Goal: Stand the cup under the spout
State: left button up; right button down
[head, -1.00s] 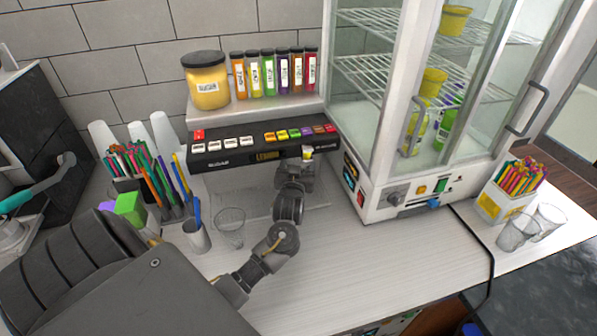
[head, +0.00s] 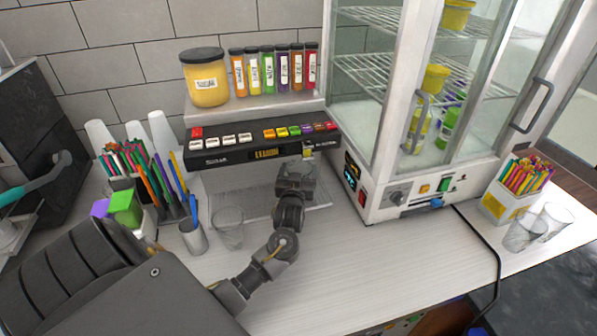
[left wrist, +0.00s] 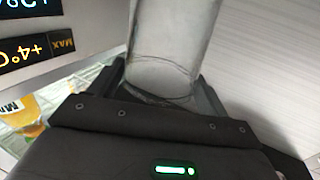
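My left gripper (head: 297,172) is in front of the black dispenser panel (head: 265,145), below its right part. In the left wrist view a clear cup (left wrist: 172,60) stands between its two fingers (left wrist: 165,95), which close on its sides. In the head view I cannot make this cup out behind the gripper. Another clear cup (head: 229,228) stands on the counter left of my arm. My right gripper is not in view.
A glass cabinet (head: 380,190) stands close on the right. Bottles and a yellow jar (head: 206,80) sit on the shelf above. The counter's front middle is clear.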

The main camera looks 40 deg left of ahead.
pick_arm(q)
jog(key=shift+o, duration=1.4)
jog(key=p+v, duration=0.3)
jog(key=v, duration=0.9)
jog(key=shift+r, duration=0.15)
jog(key=shift+a, duration=0.1)
jog(key=shift+b+x, duration=1.4)
jog(key=shift+x, duration=4.6)
